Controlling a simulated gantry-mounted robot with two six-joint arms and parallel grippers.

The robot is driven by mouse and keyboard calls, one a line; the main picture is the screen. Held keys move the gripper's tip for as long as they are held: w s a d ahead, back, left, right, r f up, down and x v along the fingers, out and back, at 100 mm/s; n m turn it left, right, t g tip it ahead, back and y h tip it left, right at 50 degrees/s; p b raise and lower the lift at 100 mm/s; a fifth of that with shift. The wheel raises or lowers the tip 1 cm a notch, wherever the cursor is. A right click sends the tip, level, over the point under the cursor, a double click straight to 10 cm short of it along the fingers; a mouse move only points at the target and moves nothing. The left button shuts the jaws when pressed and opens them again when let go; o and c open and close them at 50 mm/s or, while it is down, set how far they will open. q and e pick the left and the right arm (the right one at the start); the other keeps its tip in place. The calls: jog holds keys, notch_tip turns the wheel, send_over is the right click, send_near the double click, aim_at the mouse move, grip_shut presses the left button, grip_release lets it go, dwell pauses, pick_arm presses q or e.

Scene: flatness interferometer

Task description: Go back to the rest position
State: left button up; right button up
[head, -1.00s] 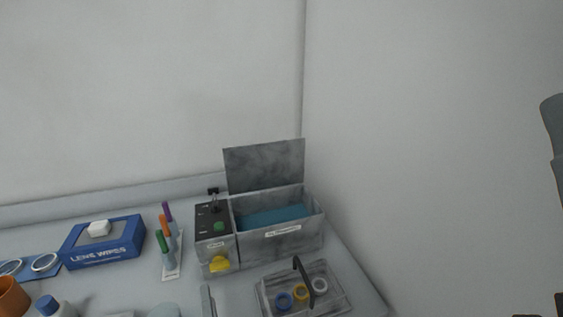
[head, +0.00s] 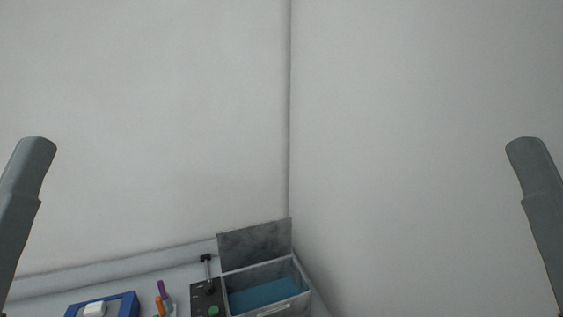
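Two grey arm parts of mine show, one at the left edge and one at the right edge of the head view, both raised in front of the walls. Neither gripper can be made out, so whether they are open or shut is hidden. The grey interferometer box (head: 268,312) stands at the bottom, with its lid (head: 254,241) up and a blue-teal interior (head: 264,294). Its dark control panel (head: 205,298) has a green button and an upright black lever.
A blue lens wipes box (head: 128,304) with a white piece on top and coloured pens (head: 161,290) sit on the bench at the lower left, partly cut off. Bare walls fill the rest, meeting in a corner. The space above the bench is clear.

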notch_tip(320, 180, up, 29)
jog(key=p, duration=2.6)
jog(key=shift+r, duration=0.15)
